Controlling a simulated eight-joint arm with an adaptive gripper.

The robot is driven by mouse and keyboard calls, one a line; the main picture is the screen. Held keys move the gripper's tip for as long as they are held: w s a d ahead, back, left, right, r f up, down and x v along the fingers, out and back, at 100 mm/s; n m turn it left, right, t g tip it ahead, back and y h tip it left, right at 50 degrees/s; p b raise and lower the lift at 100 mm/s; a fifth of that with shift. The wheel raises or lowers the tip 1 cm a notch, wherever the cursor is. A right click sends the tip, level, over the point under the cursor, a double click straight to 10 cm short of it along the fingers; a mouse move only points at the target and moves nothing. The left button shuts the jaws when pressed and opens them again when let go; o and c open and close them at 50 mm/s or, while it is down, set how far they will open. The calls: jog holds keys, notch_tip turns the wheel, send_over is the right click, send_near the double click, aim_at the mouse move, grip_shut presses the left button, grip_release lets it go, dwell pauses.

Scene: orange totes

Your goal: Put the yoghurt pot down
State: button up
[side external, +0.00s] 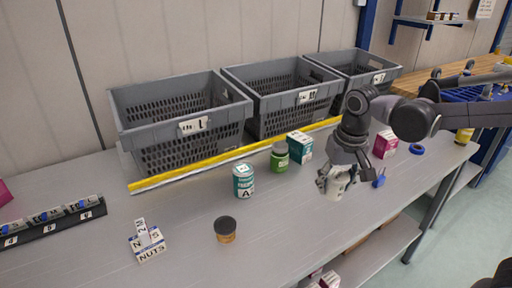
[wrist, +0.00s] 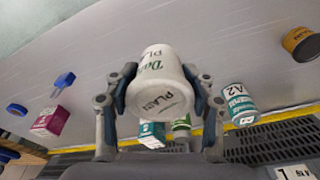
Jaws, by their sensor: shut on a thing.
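The white yoghurt pot (wrist: 160,85), with green and dark "PLAIN" lettering, is between the two fingers of my gripper (wrist: 160,92) in the wrist view. My gripper is shut on its sides. In the side view my gripper (side external: 338,180) points down over the right half of the grey table (side external: 290,235), and the pot (side external: 335,191) shows under it, partly hidden by the fingers. I cannot tell whether the pot touches the table.
A pink box (side external: 385,145) and blue ring (side external: 417,149) are right. Grey crates (side external: 190,126) stand behind a yellow strip (side external: 200,166).

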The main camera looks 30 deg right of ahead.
jog(key=a+f, duration=0.2)
jog(key=a, duration=0.1)
jog(key=w+a+f, duration=0.1)
jog(key=a+f, duration=0.1)
jog(key=a, duration=0.2)
jog(key=w+a+f, duration=0.1)
jog(key=a+f, duration=0.1)
jog(key=a, duration=0.1)
jog(key=shift+w+a+f, duration=0.15)
jog(key=shift+w+a, duration=0.05)
jog(key=shift+w, duration=0.05)
jog(key=shift+f, duration=2.05)
jog(key=shift+f, duration=0.1)
jog(key=o, duration=1.3)
